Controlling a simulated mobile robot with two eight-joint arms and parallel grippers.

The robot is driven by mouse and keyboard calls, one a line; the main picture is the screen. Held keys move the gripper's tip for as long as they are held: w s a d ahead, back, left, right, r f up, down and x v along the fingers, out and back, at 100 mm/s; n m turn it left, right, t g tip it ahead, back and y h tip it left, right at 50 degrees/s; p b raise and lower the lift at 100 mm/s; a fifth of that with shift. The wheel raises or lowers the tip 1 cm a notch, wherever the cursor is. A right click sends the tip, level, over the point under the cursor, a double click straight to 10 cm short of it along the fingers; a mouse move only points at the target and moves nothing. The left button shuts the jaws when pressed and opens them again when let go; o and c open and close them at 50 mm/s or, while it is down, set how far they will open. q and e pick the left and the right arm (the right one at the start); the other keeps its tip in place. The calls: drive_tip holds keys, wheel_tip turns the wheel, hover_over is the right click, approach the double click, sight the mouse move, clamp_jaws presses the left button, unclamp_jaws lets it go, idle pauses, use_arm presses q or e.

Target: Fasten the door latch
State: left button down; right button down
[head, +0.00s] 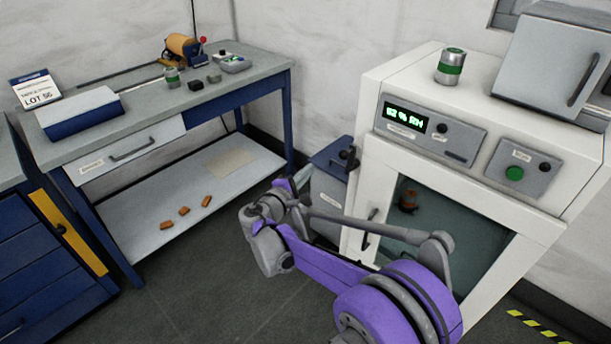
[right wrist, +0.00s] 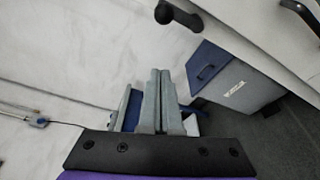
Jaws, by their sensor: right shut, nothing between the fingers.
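A dark knob, which appears to be the latch (head: 346,155), sticks out at the cabinet's left edge above the handle. In the right wrist view the latch (right wrist: 178,14) is a black ball-ended lever at the top, beyond the fingers and apart from them. The door handle (right wrist: 300,14) shows at top right there. My right gripper (head: 284,186) is left of the door, lower than the latch. Its fingers (right wrist: 158,75) are shut and empty. My left gripper is out of view.
A blue-grey bin (head: 328,185) stands beside the cabinet, close to my right gripper; the bin (right wrist: 235,75) is also right of the fingers in the wrist view. A workbench (head: 215,95) is at left. Open floor (head: 200,265) lies between.

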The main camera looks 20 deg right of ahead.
sight(344, 159)
drive_tip(key=w+d, duration=0.1)
drive_tip(key=d, duration=0.6)
drive_tip(key=shift+d+r+b, duration=0.35)
drive_tip(key=shift+b, duration=0.05)
drive_tip(key=shift+s+d+r+m+p, duration=0.2)
drive_tip(key=shift+s+m+p, duration=0.2)
drive_tip(key=shift+m, duration=0.4)
drive_tip(key=s+m, duration=0.1)
drive_tip(key=m, duration=0.1)
drive_tip(key=s+d+m+t+p, duration=0.1)
drive_tip(key=m, duration=0.1)
drive_tip(key=shift+s+f+h, duration=0.1)
drive_tip(key=shift+s+h, duration=0.05)
drive_tip(key=shift+h, duration=0.25)
drive_tip(key=s+d+f+m+h, duration=0.1)
drive_tip(key=s+f+m, duration=0.1)
drive_tip(key=m, duration=0.4)
drive_tip(key=s+f+m+g+h+b, duration=0.1)
drive_tip(key=s+f+m+h, duration=0.1)
drive_tip(key=m, duration=0.4)
drive_tip(key=shift+s+d+f+m, duration=0.3)
drive_tip(key=shift+d+f, duration=0.1)
drive_tip(key=shift+f, duration=0.1)
